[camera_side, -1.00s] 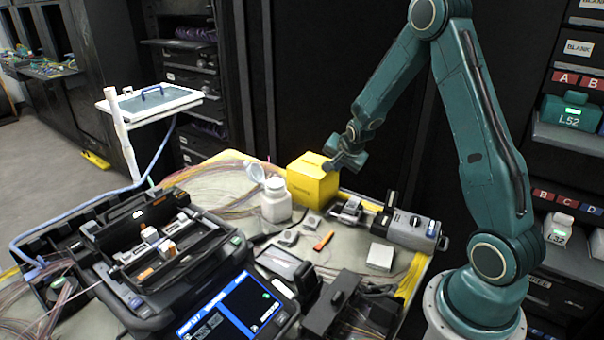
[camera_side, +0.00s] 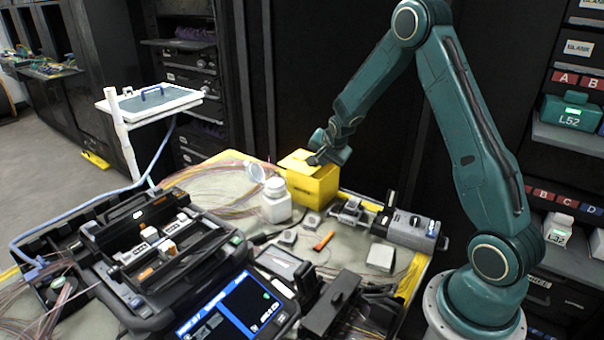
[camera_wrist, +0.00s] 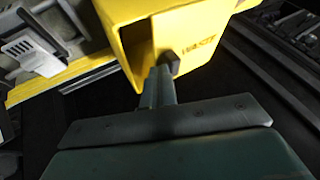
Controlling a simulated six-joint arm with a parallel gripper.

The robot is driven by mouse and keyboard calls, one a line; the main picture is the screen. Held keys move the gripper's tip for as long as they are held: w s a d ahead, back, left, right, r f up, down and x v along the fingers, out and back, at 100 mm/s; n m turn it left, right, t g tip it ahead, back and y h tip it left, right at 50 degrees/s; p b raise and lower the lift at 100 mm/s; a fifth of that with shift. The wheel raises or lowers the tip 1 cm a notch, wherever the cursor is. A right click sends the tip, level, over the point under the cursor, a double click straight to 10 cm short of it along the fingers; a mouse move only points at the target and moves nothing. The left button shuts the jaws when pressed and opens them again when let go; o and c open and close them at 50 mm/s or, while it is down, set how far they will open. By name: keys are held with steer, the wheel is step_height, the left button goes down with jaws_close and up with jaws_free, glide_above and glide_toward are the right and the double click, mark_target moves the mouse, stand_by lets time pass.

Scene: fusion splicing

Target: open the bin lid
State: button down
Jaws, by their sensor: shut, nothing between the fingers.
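The yellow bin (camera_side: 317,187) stands at the back of the work table, next to the white bottle. My gripper (camera_side: 318,160) is at the top of the bin, over its right part, with the fingers shut and empty. In the wrist view the yellow bin (camera_wrist: 120,25) fills the upper middle, with printed text on one face and a shaded recess beside it. My dark fingertips (camera_wrist: 170,63) overlap the edge between them. The lid's exact position is hard to tell, and my gripper hides part of the top.
A white bottle (camera_side: 275,204) with its cap flipped up stands left of the bin. Loose fibres lie behind it. A grey device (camera_side: 408,228) lies to the right, and the splicer case (camera_side: 165,250) fills the front left. A dark cabinet stands behind the table.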

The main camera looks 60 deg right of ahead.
mark_target(308, 155)
steer(key=w, duration=0.5)
steer(key=shift+w, duration=0.4)
steer(key=shift+s, duration=0.25)
steer(key=shift+s, duration=1.85)
steer(key=v, duration=1)
steer(key=shift+a, duration=0.1)
